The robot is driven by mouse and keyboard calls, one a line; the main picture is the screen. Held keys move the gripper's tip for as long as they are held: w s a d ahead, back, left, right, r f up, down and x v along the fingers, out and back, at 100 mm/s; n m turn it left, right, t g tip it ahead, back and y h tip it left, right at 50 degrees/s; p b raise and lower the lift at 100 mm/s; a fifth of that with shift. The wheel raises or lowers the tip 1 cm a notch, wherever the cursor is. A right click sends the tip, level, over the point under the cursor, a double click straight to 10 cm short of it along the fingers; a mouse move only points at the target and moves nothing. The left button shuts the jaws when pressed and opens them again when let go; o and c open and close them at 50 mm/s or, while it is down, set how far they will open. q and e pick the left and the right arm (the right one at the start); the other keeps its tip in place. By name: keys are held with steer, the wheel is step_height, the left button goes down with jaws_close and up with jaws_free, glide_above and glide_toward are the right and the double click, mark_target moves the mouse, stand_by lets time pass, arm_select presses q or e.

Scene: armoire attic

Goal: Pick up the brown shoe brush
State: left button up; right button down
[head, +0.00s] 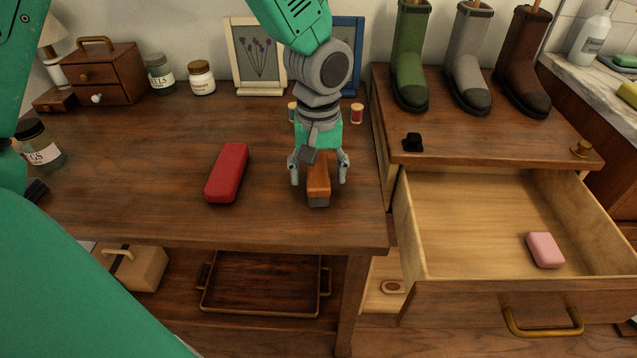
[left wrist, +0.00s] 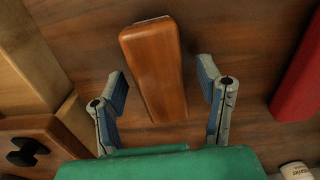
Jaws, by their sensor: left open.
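The brown shoe brush (head: 318,188) lies on the wooden table near its front edge, right of the middle. It has a brown wooden back and a grey lower part at its near end. My left gripper (head: 319,174) is open above it, with one finger on each side. In the left wrist view the brush (left wrist: 155,75) lies between the open fingers of my left gripper (left wrist: 163,92), with a gap on both sides. The far part of the brush is hidden under the gripper in the head view. My right gripper is not in view.
A red case (head: 227,172) lies left of the brush. An open drawer (head: 470,215) with a pink soap bar (head: 545,250) is at the right, below several boots (head: 468,60). Jars (head: 201,78) and picture frames (head: 257,60) stand at the back. The table's left middle is clear.

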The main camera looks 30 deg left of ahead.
arm_select(q)
step_height(320, 180, down, 2)
steer(key=shift+r, duration=0.1)
jaws_close()
